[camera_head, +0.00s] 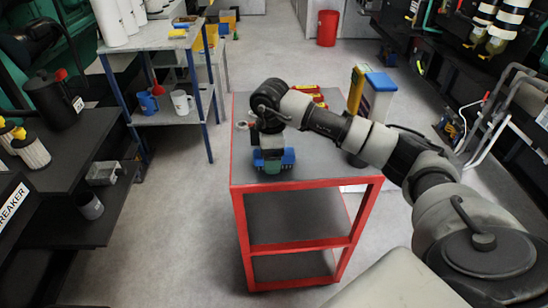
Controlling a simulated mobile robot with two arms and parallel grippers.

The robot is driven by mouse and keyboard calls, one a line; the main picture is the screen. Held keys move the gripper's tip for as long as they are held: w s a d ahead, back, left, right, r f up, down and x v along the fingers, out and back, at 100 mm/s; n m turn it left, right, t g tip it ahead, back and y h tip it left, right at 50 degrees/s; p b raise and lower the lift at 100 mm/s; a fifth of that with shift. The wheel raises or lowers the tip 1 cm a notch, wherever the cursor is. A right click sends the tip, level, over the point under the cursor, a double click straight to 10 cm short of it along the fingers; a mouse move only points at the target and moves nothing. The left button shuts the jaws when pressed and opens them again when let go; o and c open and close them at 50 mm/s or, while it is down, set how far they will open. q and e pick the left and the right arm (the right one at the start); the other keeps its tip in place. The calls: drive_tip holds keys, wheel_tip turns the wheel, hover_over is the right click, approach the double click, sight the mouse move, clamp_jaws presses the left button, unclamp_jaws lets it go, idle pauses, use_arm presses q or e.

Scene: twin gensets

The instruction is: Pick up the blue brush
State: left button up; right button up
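My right arm reaches in from the right over the red cart (307,243). Its gripper (262,128) is at the left part of the cart's top, and its fingers are small and partly hidden by the wrist. A blue and dark green thing (273,160) is on the cart top just below the gripper. I cannot tell whether it is the blue brush, nor whether the gripper touches it. No other thing is clearly a blue brush. My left gripper is not in view.
A blue-legged shelf at left holds a blue jug (147,102) and a white mug (181,102). Dark machinery flanks both sides; grey floor lies between.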

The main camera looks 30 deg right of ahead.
drive_tip(key=shift+f, duration=0.15)
drive_tip(key=shift+c, duration=0.3)
drive_tip(key=c, duration=1)
wheel_tip(320, 180, up, 11)
drive_tip(key=shift+f, duration=0.2)
